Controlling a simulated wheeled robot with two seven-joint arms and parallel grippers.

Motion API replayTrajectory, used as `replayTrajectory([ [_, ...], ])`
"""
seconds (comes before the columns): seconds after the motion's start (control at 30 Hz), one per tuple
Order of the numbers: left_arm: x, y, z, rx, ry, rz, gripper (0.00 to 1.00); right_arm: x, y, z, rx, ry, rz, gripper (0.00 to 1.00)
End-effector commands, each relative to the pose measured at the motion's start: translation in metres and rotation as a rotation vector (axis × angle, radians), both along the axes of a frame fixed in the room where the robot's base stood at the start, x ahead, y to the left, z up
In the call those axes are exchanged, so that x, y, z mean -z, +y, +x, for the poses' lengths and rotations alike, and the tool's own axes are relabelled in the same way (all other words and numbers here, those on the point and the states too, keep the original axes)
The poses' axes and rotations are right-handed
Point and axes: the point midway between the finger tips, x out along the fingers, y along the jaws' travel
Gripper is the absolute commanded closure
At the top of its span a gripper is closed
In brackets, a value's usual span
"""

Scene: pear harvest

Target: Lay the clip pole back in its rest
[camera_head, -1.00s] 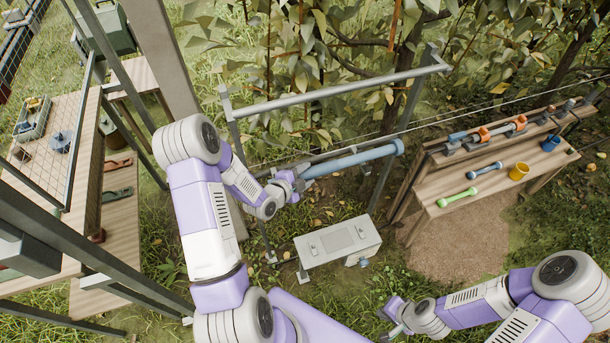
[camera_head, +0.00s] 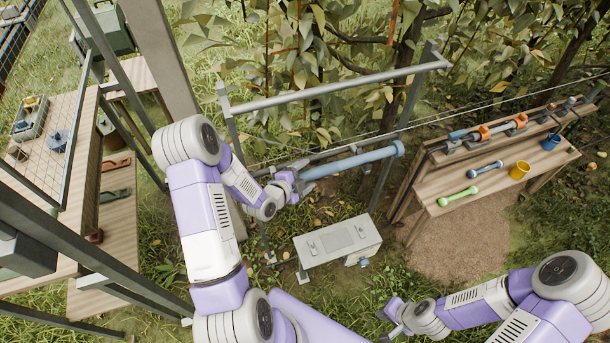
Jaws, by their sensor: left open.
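A long blue pole (camera_head: 352,160) lies level along the grey metal frame (camera_head: 335,92), below its top bar. Its wide round end is at the right, by the frame's right post. My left gripper (camera_head: 300,179) is open at the pole's left end, with its fingers close around or beside it; I cannot tell whether they touch. How the pole sits in its rest is too small to tell. My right gripper (camera_head: 388,318) is low in the view, away from the pole, and appears empty; its jaw opening is unclear.
A white box-like stand (camera_head: 337,243) is below the pole. Wooden shelves (camera_head: 120,225) stand at the left. Foliage hangs behind the frame.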

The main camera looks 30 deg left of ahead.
Motion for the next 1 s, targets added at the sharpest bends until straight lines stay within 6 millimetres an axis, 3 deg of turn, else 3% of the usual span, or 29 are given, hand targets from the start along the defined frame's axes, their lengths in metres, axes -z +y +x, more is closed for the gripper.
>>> replayTrajectory([
  [0.17,-0.001,0.006,-0.011,-0.010,0.010,0.004,0.25,-0.001,0.000,0.000,0.000,0.000,0.000,1.00],
  [0.4,-0.018,0.009,-0.047,-0.008,0.006,0.003,0.25,-0.003,0.000,0.000,0.000,0.000,0.000,1.00],
  [0.6,-0.027,0.010,-0.067,-0.005,0.003,0.001,0.25,-0.004,0.000,0.000,0.000,0.000,0.000,1.00],
  [1.0,-0.029,0.009,-0.070,-0.001,0.000,0.000,0.25,-0.004,0.000,0.000,0.000,0.000,0.000,1.00],
])
